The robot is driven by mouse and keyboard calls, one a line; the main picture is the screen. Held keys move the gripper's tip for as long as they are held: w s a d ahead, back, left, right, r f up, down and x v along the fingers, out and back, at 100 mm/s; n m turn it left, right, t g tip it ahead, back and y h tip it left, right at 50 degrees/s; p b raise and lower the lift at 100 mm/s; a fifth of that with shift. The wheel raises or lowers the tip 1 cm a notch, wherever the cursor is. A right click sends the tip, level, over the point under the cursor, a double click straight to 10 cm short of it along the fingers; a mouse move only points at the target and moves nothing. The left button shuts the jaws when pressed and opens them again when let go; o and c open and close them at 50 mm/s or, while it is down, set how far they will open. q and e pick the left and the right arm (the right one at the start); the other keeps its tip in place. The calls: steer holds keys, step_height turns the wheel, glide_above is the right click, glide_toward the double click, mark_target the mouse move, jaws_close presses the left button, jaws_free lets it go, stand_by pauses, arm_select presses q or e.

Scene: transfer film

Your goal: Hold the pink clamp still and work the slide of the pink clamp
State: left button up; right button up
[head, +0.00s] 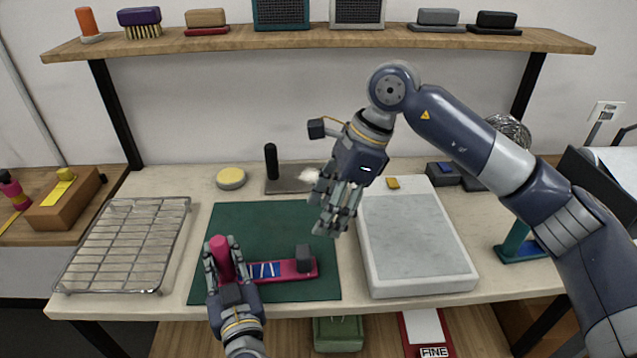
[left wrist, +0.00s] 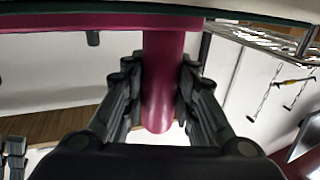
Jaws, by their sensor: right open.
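The pink clamp (head: 285,271) lies on the green mat (head: 250,222), with an upright pink post at its left end and a blue panel with white marks along its bar. A dark grey block (head: 303,257), which looks like its slide, stands near the right end. My left gripper (head: 224,262) has its fingers closed around the post. In the left wrist view, the pink post (left wrist: 162,85) is between the finger pads, which appear to touch it on both sides. My right gripper (head: 336,208) is open and empty, above the mat's right edge, up and right of the block.
A wire rack (head: 128,243) stands left of the mat, and a white-framed grey slab (head: 415,240) right of it. Behind are a yellow round pad (head: 230,177) and a grey plate with a black post (head: 271,163). A shelf (head: 320,38) spans the back. The mat's upper part is clear.

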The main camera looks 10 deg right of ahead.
arm_select(q)
steer(key=o, duration=0.4)
